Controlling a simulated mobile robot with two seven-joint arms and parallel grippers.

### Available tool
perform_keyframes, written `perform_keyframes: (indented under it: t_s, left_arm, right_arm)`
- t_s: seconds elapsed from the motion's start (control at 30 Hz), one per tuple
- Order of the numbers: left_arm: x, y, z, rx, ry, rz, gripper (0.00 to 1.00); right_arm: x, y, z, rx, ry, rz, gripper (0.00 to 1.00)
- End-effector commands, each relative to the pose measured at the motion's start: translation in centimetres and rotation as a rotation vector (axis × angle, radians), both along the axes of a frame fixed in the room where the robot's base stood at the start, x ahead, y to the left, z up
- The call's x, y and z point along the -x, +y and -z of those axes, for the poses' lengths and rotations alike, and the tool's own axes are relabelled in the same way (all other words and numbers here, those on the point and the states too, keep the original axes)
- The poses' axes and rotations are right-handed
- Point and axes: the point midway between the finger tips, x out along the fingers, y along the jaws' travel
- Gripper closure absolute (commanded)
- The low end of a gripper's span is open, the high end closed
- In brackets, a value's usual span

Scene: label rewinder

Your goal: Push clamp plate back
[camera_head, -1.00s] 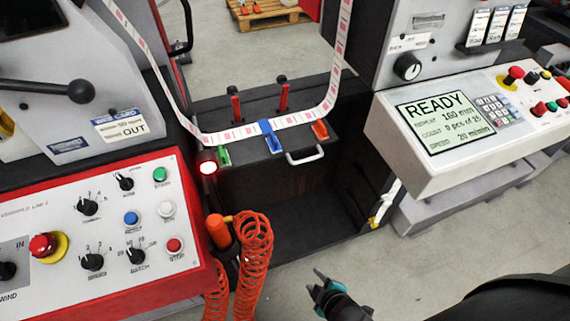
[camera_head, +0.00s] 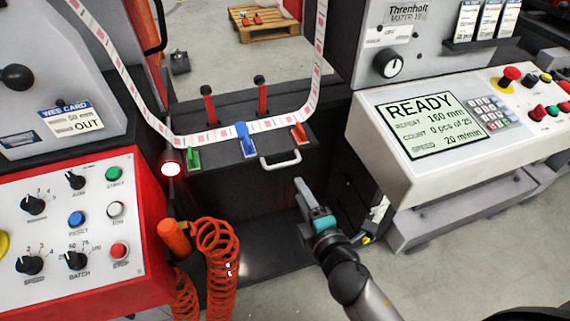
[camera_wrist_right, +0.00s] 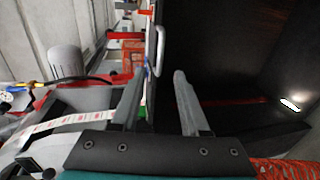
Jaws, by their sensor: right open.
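The splice table (camera_head: 225,162) is a dark box between the two machines, with the label web (camera_head: 205,136) running across its top. Two red levers with black knobs (camera_head: 261,96) stand behind the web. A green tab (camera_head: 194,158), a blue tab (camera_head: 246,139) and an orange tab (camera_head: 299,135) sit along the front edge. I cannot tell which part is the clamp plate. My right gripper (camera_head: 312,200) is open and empty, in front of and below the white handle (camera_head: 281,163). In the right wrist view its fingers (camera_wrist_right: 157,88) are apart. My left gripper is out of view.
A red-framed control panel (camera_head: 75,215) stands at left, with a coiled orange hose (camera_head: 215,250) beside it. The READY console (camera_head: 433,125) stands at right. A dark recess (camera_head: 255,240) lies below the table. Open floor shows in front.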

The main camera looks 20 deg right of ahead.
Motion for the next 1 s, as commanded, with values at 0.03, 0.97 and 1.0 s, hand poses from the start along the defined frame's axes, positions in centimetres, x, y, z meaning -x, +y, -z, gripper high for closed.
perform_keyframes:
  t_s: [0.03, 0.97, 1.0]
  left_arm:
    - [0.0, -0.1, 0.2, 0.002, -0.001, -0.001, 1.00]
    - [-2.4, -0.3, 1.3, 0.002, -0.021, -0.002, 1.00]
    - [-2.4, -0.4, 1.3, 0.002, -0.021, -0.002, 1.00]
  right_arm:
    - [-0.9, 0.1, 0.2, 0.002, -0.002, -0.001, 0.55]
    - [-11.7, 0.4, 2.6, -0.002, 0.002, 0.000, 0.55]
    - [-11.7, 0.4, 2.6, -0.002, 0.002, 0.000, 0.55]
